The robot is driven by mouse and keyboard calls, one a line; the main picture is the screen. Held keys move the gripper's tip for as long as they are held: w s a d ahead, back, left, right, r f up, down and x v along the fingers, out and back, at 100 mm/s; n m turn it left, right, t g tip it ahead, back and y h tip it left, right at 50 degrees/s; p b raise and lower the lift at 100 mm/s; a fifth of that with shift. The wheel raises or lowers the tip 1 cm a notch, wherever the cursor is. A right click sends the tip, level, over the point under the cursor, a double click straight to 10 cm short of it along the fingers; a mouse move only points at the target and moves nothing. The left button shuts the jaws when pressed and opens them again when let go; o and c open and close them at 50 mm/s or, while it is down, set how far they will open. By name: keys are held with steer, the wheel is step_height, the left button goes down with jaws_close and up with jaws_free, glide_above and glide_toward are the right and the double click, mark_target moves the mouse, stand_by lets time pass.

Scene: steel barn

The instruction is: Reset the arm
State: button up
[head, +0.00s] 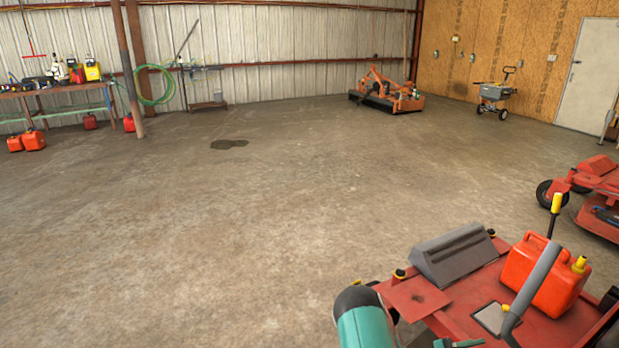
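My gripper is not in view in the head view, and no part that I can surely call my arm shows. Whether the gripper holds anything cannot be seen. The task names no other object.
A red machine (450,295) carrying a red fuel can (543,278) fills the lower right. Another red machine (600,180) stands at the right edge. An orange implement (385,92), a grey cart (495,92) and a workbench (60,92) line the back. The concrete floor (220,230) between is open.

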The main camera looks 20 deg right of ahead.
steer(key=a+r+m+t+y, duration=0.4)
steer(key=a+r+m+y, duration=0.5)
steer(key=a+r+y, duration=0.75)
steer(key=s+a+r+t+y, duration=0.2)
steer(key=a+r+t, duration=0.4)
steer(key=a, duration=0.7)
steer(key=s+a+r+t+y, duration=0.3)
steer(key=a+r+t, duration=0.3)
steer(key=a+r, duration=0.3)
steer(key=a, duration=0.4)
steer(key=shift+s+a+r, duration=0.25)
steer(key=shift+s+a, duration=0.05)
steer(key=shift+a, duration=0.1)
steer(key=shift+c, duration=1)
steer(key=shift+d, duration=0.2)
